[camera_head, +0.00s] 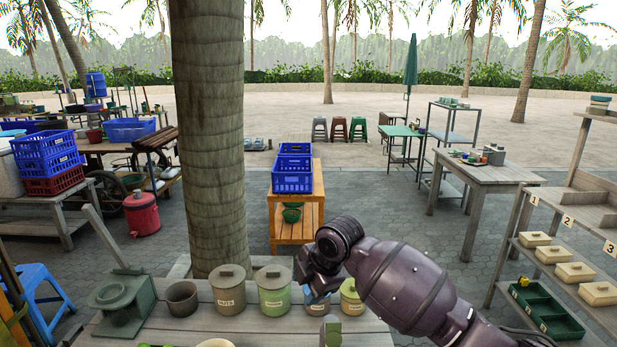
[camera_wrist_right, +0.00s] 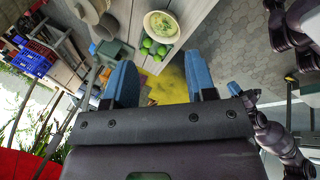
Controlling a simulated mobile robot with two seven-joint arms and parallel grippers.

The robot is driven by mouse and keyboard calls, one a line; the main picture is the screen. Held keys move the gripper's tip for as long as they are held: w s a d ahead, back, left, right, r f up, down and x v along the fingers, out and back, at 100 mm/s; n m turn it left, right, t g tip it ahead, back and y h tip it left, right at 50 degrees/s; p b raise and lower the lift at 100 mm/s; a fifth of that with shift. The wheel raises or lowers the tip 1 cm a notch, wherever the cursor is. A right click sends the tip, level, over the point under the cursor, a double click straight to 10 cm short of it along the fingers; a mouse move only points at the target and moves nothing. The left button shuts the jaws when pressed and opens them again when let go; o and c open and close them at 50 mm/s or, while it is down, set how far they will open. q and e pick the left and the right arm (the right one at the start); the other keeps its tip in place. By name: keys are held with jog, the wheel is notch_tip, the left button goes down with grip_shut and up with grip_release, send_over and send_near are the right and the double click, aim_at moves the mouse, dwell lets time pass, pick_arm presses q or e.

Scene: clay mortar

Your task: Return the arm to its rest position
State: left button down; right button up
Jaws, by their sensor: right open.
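My right arm comes into the head view from the lower right and reaches over the wooden counter (camera_head: 185,330).
On the counter stand a green box-like device (camera_head: 120,300), an open brown clay pot (camera_head: 182,299) and lidded pots, including an olive one (camera_head: 273,292). A bowl (camera_wrist_right: 162,25) and several limes (camera_wrist_right: 155,47) lie nearby. A tree trunk (camera_head: 208,140) rises behind the counter.

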jog(key=s+d+f+m+t+b, duration=0.1)
jog(key=s+d+f+m+t, duration=0.4)
jog(key=d+m, duration=0.4)
jog(key=s+d+f+m+t, duration=0.25)
jog(key=d+m+t, duration=0.4)
jog(key=m, duration=0.35)
jog(key=s+d+f+m+g+h, duration=0.1)
jog(key=s+d+f, duration=0.3)
jog(key=s+f, duration=0.2)
jog(key=s+d+f+m+g+h, duration=0.1)
jog(key=s+d+f, duration=0.3)
jog(key=s, duration=0.6)
jog(key=s+d+f+m+g+h+b, duration=0.1)
jog(key=s+d+f, duration=0.3)
jog(key=s+f, duration=0.4)
jog(key=shift+d+f+m+h, duration=0.2)
jog(key=shift+f+m+h, duration=0.2)
jog(key=shift+m+h, duration=0.3)
